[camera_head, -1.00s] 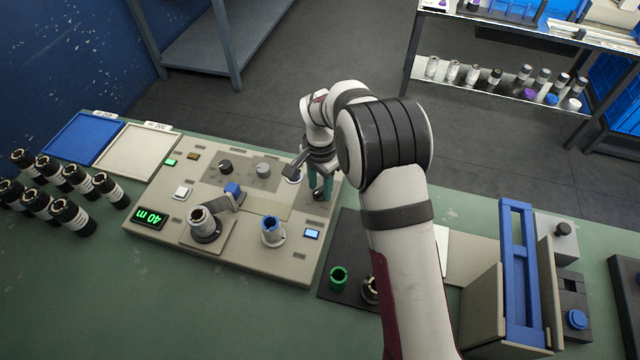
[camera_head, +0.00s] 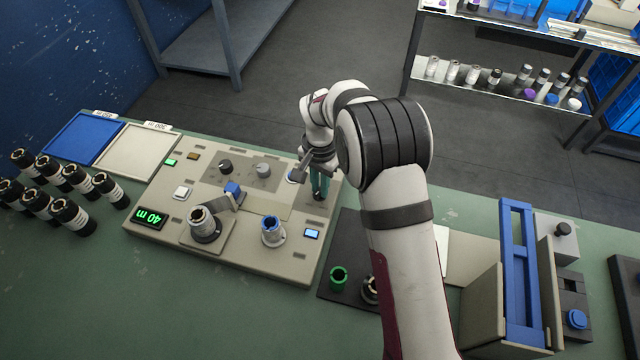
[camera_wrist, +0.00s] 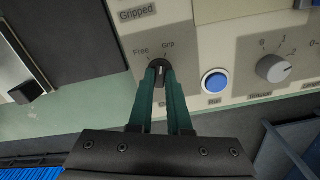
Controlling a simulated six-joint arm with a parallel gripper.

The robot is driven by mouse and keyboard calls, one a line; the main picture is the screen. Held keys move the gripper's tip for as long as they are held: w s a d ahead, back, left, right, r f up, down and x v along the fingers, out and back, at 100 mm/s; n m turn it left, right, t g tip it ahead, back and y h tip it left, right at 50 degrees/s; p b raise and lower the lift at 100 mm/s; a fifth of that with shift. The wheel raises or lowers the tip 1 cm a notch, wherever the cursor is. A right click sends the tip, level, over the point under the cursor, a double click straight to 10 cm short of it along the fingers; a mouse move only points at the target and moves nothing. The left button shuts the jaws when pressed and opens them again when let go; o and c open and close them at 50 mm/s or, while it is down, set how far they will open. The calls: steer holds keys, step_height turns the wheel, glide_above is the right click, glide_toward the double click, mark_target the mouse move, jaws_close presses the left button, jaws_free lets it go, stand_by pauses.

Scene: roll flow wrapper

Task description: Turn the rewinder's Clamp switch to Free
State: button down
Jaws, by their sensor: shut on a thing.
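The Clamp switch (camera_wrist: 159,67) is a small dark knob with a pale pointer line on the beige rewinder panel, shown in the wrist view. The word Free is printed at its upper left and Grip at its upper right. The pointer looks roughly upright; I cannot tell exactly which mark it meets. My gripper (camera_wrist: 160,75) has its two teal fingers shut on the knob, one on each side. In the head view my gripper (camera_head: 319,197) reaches down at the rewinder's (camera_head: 265,268) right back corner, and its fingers hide the switch there.
A blue Run button (camera_wrist: 214,83) sits just right of the switch, with a grey numbered dial (camera_wrist: 273,68) beyond it. A label plate reading Gripped (camera_wrist: 137,14) lies above. Two spindles (camera_head: 203,222) (camera_head: 272,231) stand toward the panel's front.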

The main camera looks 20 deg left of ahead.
steer(key=n, duration=0.4)
steer(key=shift+n, duration=2.8)
steer(key=c, duration=0.9)
jaws_free()
steer(key=shift+o, duration=0.2)
step_height(320, 180, up, 16)
steer(key=shift+f, duration=0.1)
